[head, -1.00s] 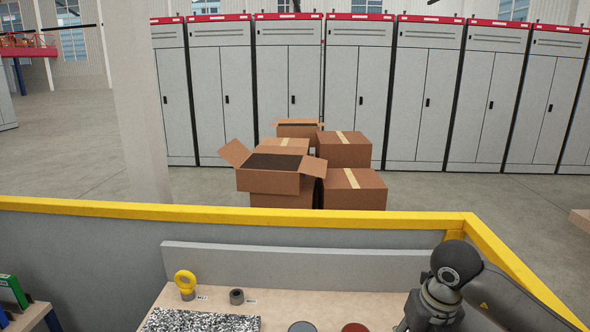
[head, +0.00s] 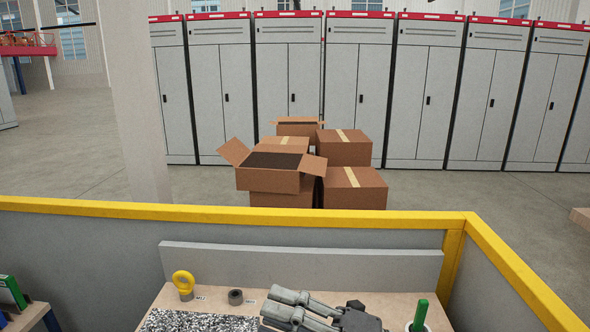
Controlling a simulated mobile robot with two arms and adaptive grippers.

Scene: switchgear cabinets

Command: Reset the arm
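My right gripper (head: 274,304) is low in the head view, over the workbench (head: 395,302). Its two grey fingers point left and lie apart, with nothing seen between them. The lower part of the gripper is cut off by the bottom edge of the picture, and the rest of the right arm is out of view. My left gripper is not in view.
A yellow ring bolt (head: 183,283) and a dark nut (head: 236,297) stand on the bench beside a speckled pad (head: 190,321). A green-handled item (head: 420,313) is at the right. A yellow-topped barrier (head: 330,220) runs behind; cartons (head: 355,188) and cabinets (head: 430,90) stand beyond.

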